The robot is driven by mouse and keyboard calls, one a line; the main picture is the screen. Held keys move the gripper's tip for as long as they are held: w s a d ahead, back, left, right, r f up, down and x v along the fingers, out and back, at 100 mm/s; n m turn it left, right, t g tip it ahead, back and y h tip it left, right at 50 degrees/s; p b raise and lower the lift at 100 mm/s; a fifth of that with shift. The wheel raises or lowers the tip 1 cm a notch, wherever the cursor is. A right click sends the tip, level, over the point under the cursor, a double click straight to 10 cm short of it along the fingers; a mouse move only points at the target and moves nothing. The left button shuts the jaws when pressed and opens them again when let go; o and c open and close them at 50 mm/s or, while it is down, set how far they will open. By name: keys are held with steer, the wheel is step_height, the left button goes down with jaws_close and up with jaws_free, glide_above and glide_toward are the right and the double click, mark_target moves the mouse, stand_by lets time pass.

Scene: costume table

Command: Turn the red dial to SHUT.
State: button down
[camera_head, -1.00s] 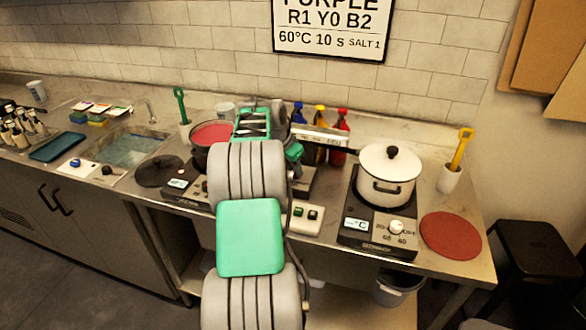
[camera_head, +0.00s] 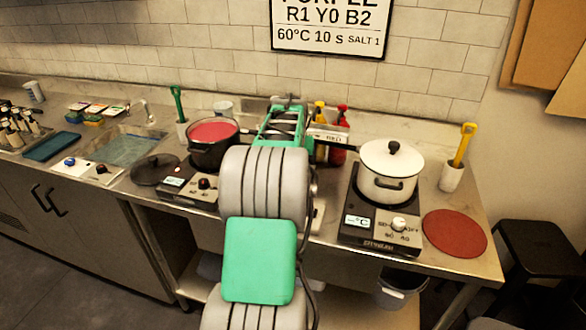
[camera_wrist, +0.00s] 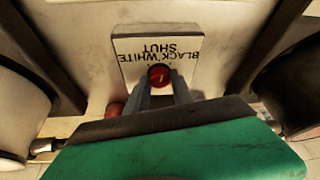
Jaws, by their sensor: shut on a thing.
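The red dial (camera_wrist: 159,76) is a round red knob with a small pale mark, seen in the wrist view. It sits in front of a white plate (camera_wrist: 128,72) lettered BLACK, WHITE and SHUT, the words upside down in this view. My gripper (camera_wrist: 160,88) has its two grey fingers on either side of the dial, closed on it. In the head view my gripper's wrist (camera_head: 283,124) reaches towards the bottles at the back of the counter, and the dial is hidden there. I cannot tell which word the dial's mark points to.
A white lidded pot (camera_head: 387,180) on a hot plate stands to the right. A dark pot with red content (camera_head: 213,132) stands to the left. Bottles with yellow and red caps, including a red bottle (camera_head: 339,153), stand close by. A red mat (camera_head: 455,234) lies at far right.

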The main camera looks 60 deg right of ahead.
steer(key=shift+s+n+t, duration=0.1)
steer(key=shift+n+t, duration=0.3)
steer(key=shift+n, duration=0.4)
steer(key=c, duration=1.1)
jaws_free()
steer(key=v, duration=0.8)
steer(key=shift+b, duration=0.4)
steer(key=shift+d, duration=0.1)
